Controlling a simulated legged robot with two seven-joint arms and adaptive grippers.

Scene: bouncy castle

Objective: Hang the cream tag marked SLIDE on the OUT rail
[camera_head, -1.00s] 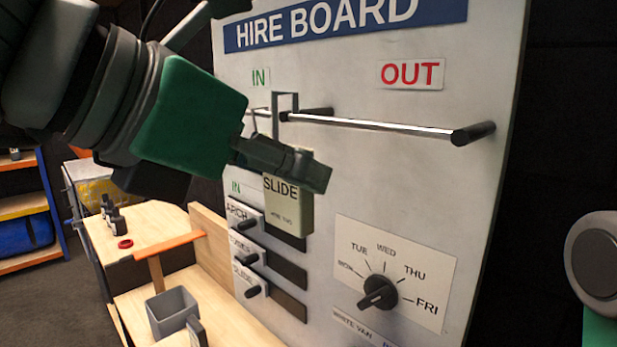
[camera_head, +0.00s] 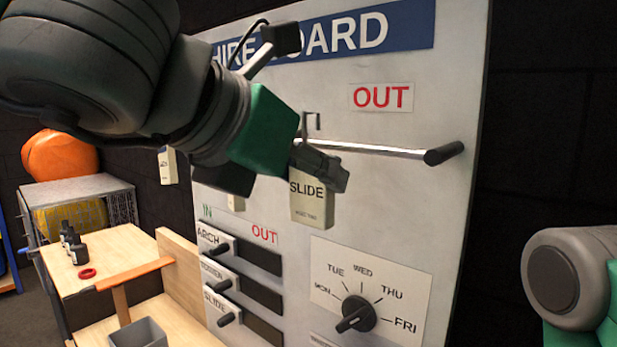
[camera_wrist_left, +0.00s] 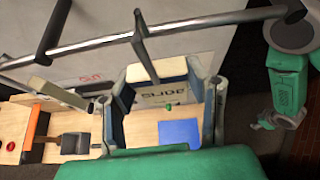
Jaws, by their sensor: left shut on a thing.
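My left gripper (camera_head: 322,165) is shut on the upper part of the cream SLIDE tag (camera_head: 311,206), which hangs upright below the fingers. The tag's dark hook (camera_head: 311,122) sticks up above the fingers, close to the left part of the silver OUT rail (camera_head: 400,153). The rail's left end is hidden behind my gripper. In the left wrist view the tag (camera_wrist_left: 165,94) sits between the fingers, and its hook (camera_wrist_left: 145,45) overlaps the rail (camera_wrist_left: 220,24). I cannot tell whether the hook is over the rail. My right gripper is not seen.
The red OUT label (camera_head: 382,97) is above the rail. Below are sliders (camera_head: 222,286) and a day dial (camera_head: 358,314). Another cream tag (camera_head: 168,165) hangs at left. A wooden bench (camera_head: 120,265) holds a grey bin (camera_head: 138,333). Space right of the tag is clear.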

